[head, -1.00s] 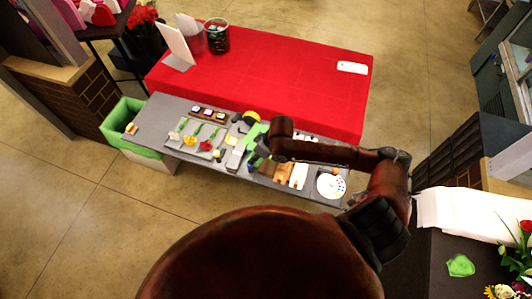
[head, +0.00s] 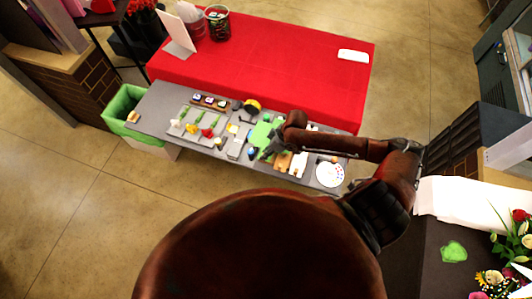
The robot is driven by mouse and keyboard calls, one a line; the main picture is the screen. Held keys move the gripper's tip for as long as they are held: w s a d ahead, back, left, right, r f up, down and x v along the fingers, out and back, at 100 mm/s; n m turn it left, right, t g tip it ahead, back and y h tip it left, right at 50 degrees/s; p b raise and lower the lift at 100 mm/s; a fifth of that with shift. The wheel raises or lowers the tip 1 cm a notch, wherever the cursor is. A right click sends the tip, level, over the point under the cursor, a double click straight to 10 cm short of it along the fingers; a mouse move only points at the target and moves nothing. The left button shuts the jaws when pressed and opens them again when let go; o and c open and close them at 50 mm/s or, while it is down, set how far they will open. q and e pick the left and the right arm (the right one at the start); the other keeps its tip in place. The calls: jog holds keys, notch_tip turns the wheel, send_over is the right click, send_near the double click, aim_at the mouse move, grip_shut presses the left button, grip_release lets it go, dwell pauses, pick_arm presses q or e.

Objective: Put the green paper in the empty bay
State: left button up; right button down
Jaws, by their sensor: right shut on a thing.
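A green paper (head: 261,133) shows as a bright green patch at the middle of the grey worktable, beside and partly behind my right forearm. My right gripper (head: 267,150) is low over the table at the paper's near edge. It is shut on the green paper, though its fingertips are small and partly hidden by the wrist. I cannot pick out the empty bay with certainty; brown and white pieces (head: 290,163) lie just right of the gripper. My left gripper is out of view.
The grey worktable (head: 150,116) carries a tray of flowers (head: 196,126), a yellow-and-black roll (head: 253,106) and a round white palette (head: 329,174). A red-covered table (head: 290,60) stands behind. A green-lined bin (head: 125,103) is at left. Another green piece (head: 453,251) lies on the dark right counter.

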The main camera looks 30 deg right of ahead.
notch_tip(320, 180, down, 3)
jog(key=shift+r+b, duration=0.2)
jog(key=shift+b, duration=0.8)
jog(key=shift+f, duration=1.2)
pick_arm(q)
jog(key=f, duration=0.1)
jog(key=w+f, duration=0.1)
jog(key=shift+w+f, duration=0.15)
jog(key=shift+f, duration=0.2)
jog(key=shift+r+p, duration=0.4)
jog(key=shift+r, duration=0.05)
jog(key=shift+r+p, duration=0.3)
pick_arm(e)
jog(key=shift+f, duration=0.2)
jog(key=c, duration=1.7)
grip_release()
jog(key=shift+c, duration=0.2)
